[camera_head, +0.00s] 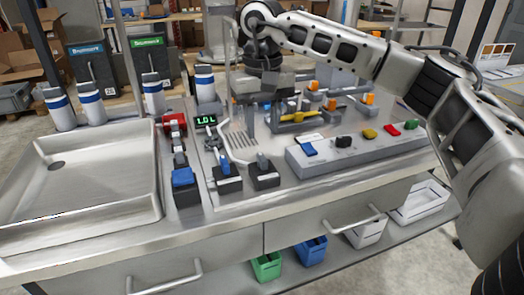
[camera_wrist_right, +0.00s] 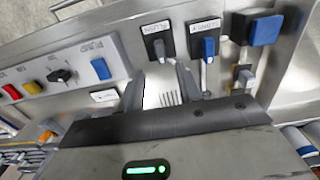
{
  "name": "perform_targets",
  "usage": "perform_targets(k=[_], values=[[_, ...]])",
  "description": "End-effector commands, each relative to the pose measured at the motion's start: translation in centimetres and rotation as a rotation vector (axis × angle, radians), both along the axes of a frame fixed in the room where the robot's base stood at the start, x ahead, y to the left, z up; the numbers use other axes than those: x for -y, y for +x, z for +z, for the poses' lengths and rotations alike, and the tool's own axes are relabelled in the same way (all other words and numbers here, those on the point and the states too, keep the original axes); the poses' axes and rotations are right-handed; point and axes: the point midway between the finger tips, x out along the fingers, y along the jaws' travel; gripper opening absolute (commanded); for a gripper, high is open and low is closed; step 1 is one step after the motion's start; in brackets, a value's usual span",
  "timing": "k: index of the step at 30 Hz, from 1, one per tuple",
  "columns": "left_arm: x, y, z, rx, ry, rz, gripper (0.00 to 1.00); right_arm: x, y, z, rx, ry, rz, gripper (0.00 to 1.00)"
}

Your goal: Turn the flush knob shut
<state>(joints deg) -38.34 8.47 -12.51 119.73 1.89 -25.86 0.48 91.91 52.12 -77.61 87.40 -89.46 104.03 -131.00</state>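The flush knob (camera_wrist_right: 159,46) is a dark handle on a black plate marked with a label that seems to read FLUSH, in the upper middle of the right wrist view. In the head view I take it to be the right one of two small black knobs (camera_head: 263,170) at the front of the steel counter. My right gripper (camera_wrist_right: 162,88) is open and empty, its two fingers pointing toward the knob and apart from it. In the head view the right gripper (camera_head: 262,118) hangs over the counter behind the knob. My left gripper is not in view.
A similar knob with a blue handle (camera_wrist_right: 207,47) stands beside the flush knob. A larger blue lever (camera_head: 183,178) is left of both. A grey control box (camera_head: 345,155) with coloured buttons lies right. A steel sink (camera_head: 80,180) is at the left. A display (camera_head: 205,120) reads about 1.0.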

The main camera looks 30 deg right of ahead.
Motion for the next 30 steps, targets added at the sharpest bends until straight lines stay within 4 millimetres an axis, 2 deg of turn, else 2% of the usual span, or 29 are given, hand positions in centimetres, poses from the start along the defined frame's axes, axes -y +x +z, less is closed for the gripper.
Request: perform_targets(k=[3,9,15,23,25,27,30], values=[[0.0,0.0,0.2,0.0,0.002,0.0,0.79,0.0,-0.1,-2.6,-0.003,0.0,0.0,0.35],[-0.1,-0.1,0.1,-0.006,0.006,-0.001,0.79,0.0,-0.1,-5.7,-0.002,-0.001,0.0,0.35],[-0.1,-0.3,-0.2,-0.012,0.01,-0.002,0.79,0.0,0.0,-7.0,0.001,0.002,0.0,0.35],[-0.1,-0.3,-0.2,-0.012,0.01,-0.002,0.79,0.0,0.0,-7.1,0.001,0.002,0.0,0.35],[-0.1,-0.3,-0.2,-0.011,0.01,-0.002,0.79,-0.1,0.0,-7.1,0.001,0.002,0.0,0.22],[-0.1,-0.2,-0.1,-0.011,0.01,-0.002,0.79,-0.1,0.0,-7.1,0.001,0.002,0.0,0.02],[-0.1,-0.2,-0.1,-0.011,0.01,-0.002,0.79,-0.1,0.0,-7.1,0.001,0.001,0.0,0.0]])
